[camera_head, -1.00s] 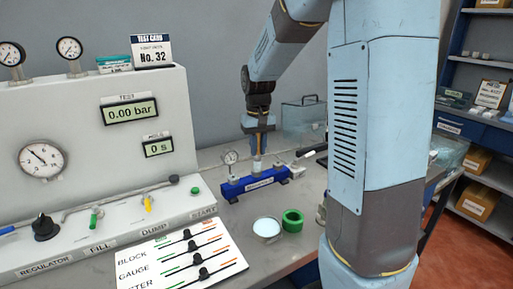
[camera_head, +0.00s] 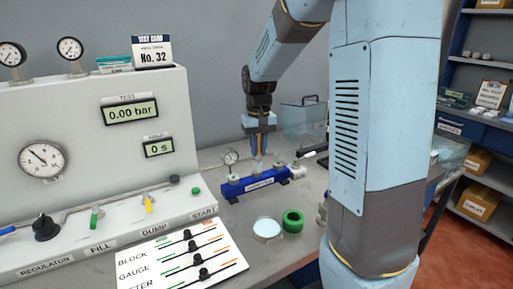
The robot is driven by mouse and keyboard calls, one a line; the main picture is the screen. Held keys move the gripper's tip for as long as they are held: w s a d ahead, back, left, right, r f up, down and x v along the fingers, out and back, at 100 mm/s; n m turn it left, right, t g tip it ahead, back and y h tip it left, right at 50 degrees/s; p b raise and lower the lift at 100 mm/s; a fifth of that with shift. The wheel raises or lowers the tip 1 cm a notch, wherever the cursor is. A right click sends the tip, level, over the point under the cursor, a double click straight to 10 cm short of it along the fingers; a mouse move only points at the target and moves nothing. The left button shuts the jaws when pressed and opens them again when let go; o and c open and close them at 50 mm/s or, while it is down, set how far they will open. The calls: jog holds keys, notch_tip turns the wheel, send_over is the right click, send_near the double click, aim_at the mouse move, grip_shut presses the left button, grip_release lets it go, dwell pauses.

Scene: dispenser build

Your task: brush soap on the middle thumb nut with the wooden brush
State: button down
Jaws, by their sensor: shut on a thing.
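A blue block (camera_head: 245,187) with a white label and pale end fittings lies on the grey bench. My gripper (camera_head: 259,151) points down above the middle of the block. It is shut on a narrow brownish thing, which I take to be the wooden brush, mostly hidden between the fingers. The brush's lower end is at the top middle of the block, where the middle thumb nut is too small to make out. I cannot tell if they touch. A round dish with pale content (camera_head: 267,229), perhaps the soap, stands in front of the block.
A green ring (camera_head: 293,220) stands right of the dish. A small gauge (camera_head: 230,157) rises behind the block's left end. The white test panel (camera_head: 60,130) fills the left, with a lever card (camera_head: 185,256) in front. A clear box (camera_head: 303,120) stands behind.

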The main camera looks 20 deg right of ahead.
jog(key=shift+w, duration=0.15)
jog(key=shift+w+a+f, duration=0.1)
jog(key=shift+w+a, duration=0.05)
jog(key=shift+w, duration=0.3)
jog(key=shift+s, duration=0.15)
jog(key=shift+s, duration=0.45)
jog(key=shift+w, duration=0.3)
jog(key=shift+w, duration=0.3)
jog(key=shift+s, duration=0.15)
